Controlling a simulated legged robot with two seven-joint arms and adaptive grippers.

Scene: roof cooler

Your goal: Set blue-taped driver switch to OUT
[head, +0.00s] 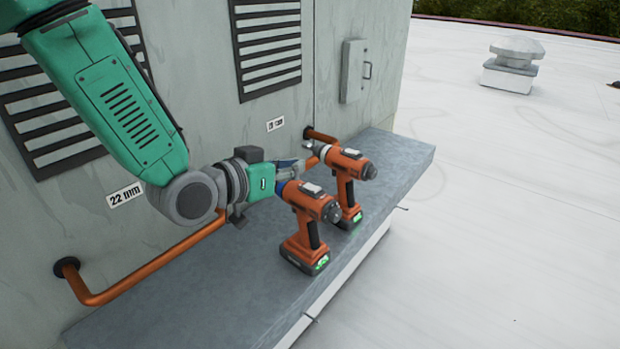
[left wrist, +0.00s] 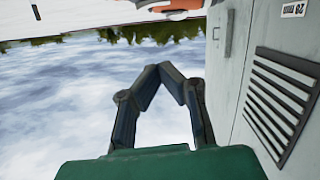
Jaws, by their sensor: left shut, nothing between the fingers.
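Two orange cordless drivers stand upright on the grey ledge (head: 240,255). The switches are too small to read. My left gripper (head: 298,166) is shut and empty, at the near driver's upper left; whether it touches the driver cannot be told. Its closed fingers show in the left wrist view (left wrist: 172,70), with part of an orange driver (left wrist: 178,5) at the top edge. My right gripper is not in view.
A grey cabinet wall with dark louvers (head: 268,45) stands behind the ledge. A copper pipe (head: 150,265) runs from the wall along the left, beneath my arm. A small wall box (head: 354,70) is at the back. The white roof (head: 500,200) on the right is open.

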